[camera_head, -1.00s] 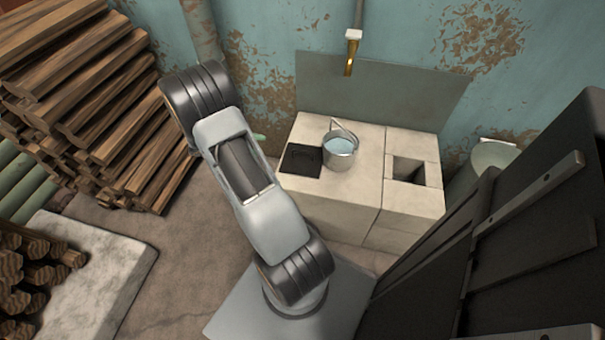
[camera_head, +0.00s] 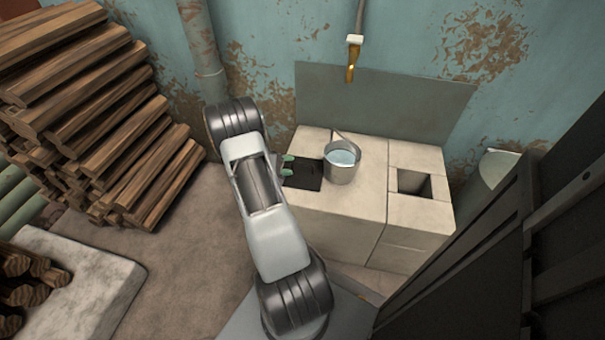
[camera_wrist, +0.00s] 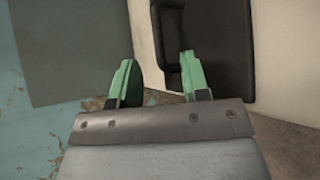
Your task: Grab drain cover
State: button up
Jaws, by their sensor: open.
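The drain cover, a flat black square plate (camera_head: 306,178), lies in the left part of the pale stone counter, beside a metal pot. In the wrist view the black plate (camera_wrist: 218,45) is at the upper right, with a raised handle-like part along its left side. My gripper (camera_head: 287,165) is at the plate's left edge in the head view, its green fingers pointing right. In the wrist view my gripper (camera_wrist: 157,65) has its two fingers apart with nothing between them. The right finger overlaps the plate's near left corner in the picture; I cannot tell if they touch.
The metal pot (camera_head: 342,172) of pale liquid stands just right of the plate. The counter (camera_head: 365,205) has a square hole (camera_head: 414,183) at right. A tap (camera_head: 351,68) hangs above. Stacked logs (camera_head: 90,120) fill the left; a dark panel (camera_head: 480,270) stands at right.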

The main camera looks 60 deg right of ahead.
aim_at(298, 164)
jog(key=b+x, duration=0.1)
jog(key=x, duration=0.2)
jog(key=shift+d+f+b, duration=0.2)
jog(key=shift+d+b, duration=0.05)
jog(key=shift+b, duration=0.05)
jog(key=shift+x, duration=0.75)
jog(key=shift+r, duration=0.15)
jog(key=shift+c, duration=0.2)
grip_shut()
